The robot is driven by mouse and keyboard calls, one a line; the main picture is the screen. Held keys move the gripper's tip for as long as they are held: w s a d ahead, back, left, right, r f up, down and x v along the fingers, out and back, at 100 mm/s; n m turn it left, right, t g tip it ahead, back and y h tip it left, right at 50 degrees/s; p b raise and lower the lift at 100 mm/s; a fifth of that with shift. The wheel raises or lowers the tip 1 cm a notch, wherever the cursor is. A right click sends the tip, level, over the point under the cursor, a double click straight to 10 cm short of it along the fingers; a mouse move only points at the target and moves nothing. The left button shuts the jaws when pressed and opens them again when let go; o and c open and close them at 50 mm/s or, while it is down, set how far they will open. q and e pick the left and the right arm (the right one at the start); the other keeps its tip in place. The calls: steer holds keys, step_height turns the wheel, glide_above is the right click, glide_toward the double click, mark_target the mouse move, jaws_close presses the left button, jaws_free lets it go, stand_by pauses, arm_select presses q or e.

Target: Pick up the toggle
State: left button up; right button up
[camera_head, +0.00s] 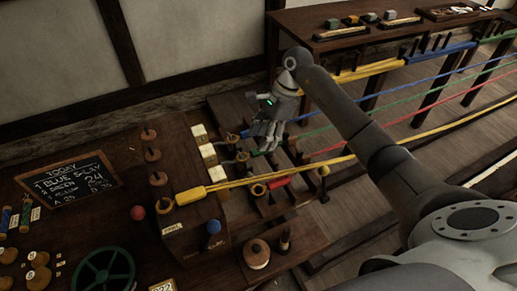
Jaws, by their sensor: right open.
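I cannot tell for sure which piece is the toggle. My right gripper (268,146) points down, open, over the rope frame near the middle of the head view. Several coloured ropes run from the frame to the upper right. A yellow piece (191,196) lies at the near end of the yellow rope, left of and below my gripper. A red piece (278,183) lies on the frame below my gripper. No object can be made out between the fingers, and the gripper covers part of the frame behind it. My left gripper is not in view.
A wooden bench with a chalkboard (69,179), a green wheel (104,268) and wooden spools (38,278) is at left. A red ball (138,212) and a blue knob (213,227) stand up nearby. A back table (300,22) holds small blocks and trays.

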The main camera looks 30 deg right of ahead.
mark_target(254, 153)
steer(key=p+x, duration=0.2)
steer(key=x, duration=0.1)
steer(key=shift+s+a+f, duration=0.1)
steer(key=shift+s+a, duration=0.05)
steer(key=shift+a+f, duration=0.15)
steer(key=shift+f, duration=0.4)
steer(key=c, duration=1)
steer(key=shift+o, duration=0.2)
steer(key=shift+r, duration=0.1)
